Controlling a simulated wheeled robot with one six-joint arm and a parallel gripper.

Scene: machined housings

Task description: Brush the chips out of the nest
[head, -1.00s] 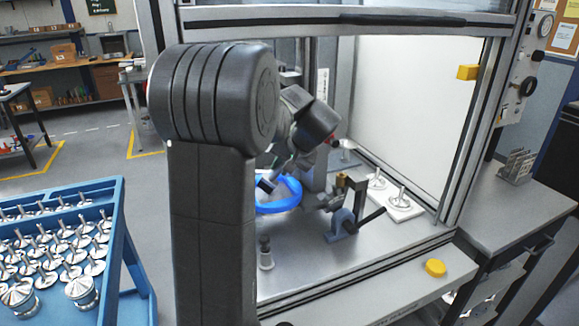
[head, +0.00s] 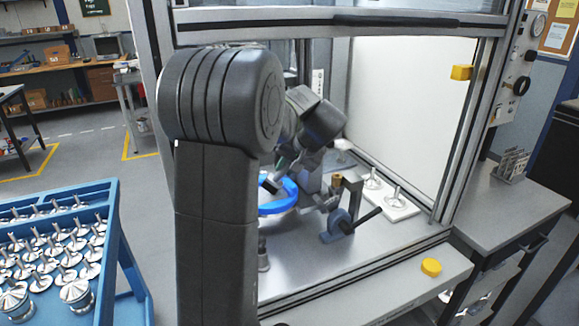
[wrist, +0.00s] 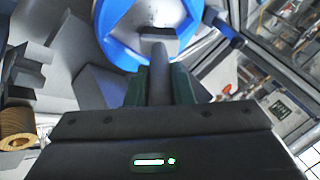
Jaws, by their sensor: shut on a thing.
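The nest, a bright blue ring (head: 290,193) around a shiny metal hollow, sits on the grey bed inside the machine. In the wrist view the blue ring (wrist: 120,45) fills the top middle, with small pale flecks like chips (wrist: 160,12) inside it. My gripper (wrist: 157,88) is shut on a slim grey handle (wrist: 158,60), apparently the brush, which points toward the ring. Its bristles are not clearly visible, so I cannot tell whether it touches the nest. In the head view my gripper (head: 272,184) is over the ring, partly hidden by my arm.
A clamp with a black lever (head: 350,222) stands right of the nest. A white plate (head: 400,209) with metal parts lies behind it. A yellow disc (head: 431,267) is on the front ledge. A blue rack (head: 125,255) of metal parts stands left; the door frame (head: 462,120) borders the right.

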